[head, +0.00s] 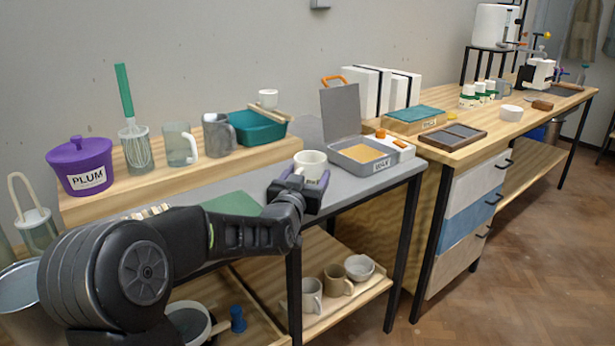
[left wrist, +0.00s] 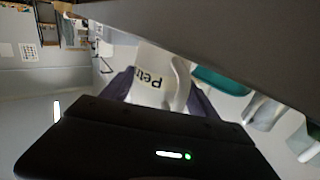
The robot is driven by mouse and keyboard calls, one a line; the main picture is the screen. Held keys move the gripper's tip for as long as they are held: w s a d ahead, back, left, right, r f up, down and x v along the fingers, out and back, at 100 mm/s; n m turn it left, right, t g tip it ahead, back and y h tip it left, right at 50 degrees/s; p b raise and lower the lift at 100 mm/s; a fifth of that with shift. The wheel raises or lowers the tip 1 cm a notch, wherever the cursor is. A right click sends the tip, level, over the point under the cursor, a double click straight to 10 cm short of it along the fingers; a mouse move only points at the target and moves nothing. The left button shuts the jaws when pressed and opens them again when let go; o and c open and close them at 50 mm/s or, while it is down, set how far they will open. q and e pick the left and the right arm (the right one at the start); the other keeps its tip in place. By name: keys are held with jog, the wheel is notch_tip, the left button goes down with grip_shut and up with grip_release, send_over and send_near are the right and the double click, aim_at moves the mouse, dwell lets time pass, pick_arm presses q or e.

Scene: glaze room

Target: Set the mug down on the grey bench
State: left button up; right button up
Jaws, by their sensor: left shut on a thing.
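My left gripper (head: 303,186) is shut on a white mug (head: 312,160) with dark lettering. In the left wrist view the mug (left wrist: 152,78) shows upside or sideways lettering, partly "Pet", and its white handle, between two purplish fingers. My gripper hides the mug's lower part. My right gripper is in neither view.
On the bench, an open grey box (head: 362,158) stands right of the mug. Behind is a wooden riser (head: 170,185) with glass mugs, a whisk jar, a purple PLUM pot (head: 82,168) and a teal tray (head: 257,128). Mugs (head: 337,281) stand on the shelf below. Bare grey top shows right of the gripper.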

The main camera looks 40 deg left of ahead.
pick_arm(q)
jog(key=o, duration=1.2)
jog(key=shift+f, duration=0.15)
jog(key=o, duration=0.5)
jog(key=p+v, duration=0.1)
jog(key=v, duration=1.1)
